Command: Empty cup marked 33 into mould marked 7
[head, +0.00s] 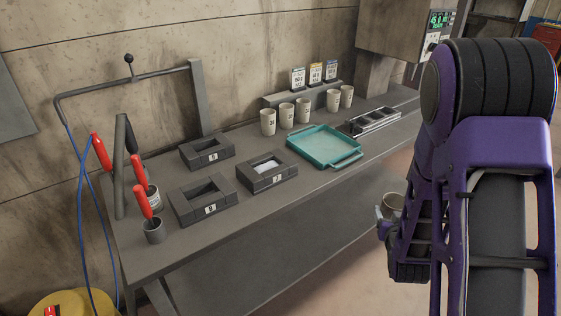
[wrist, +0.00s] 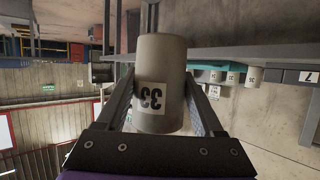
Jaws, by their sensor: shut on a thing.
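The beige cup marked 33 (wrist: 163,65) is held between the fingers of my gripper (wrist: 165,110). The wrist view is upside down, and the number reads inverted there. In the head view the cup (head: 393,203) looks about upright beside the bench's front edge, partly hidden by my gripper (head: 386,222). Whether anything is in the cup cannot be seen. The mould marked 7 (head: 258,183) lies on the bench, well left of the cup, with something white in its cavity. A block marked 7 (wrist: 309,76) also shows at the right of the wrist view.
Two other dark moulds (head: 189,161) (head: 185,208) lie left of mould 7. A teal tray (head: 318,163) is right of it, with several cups (head: 268,122) behind. Red-handled tools stand in a pot (head: 154,231) at the left. The bench front (head: 262,208) is clear.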

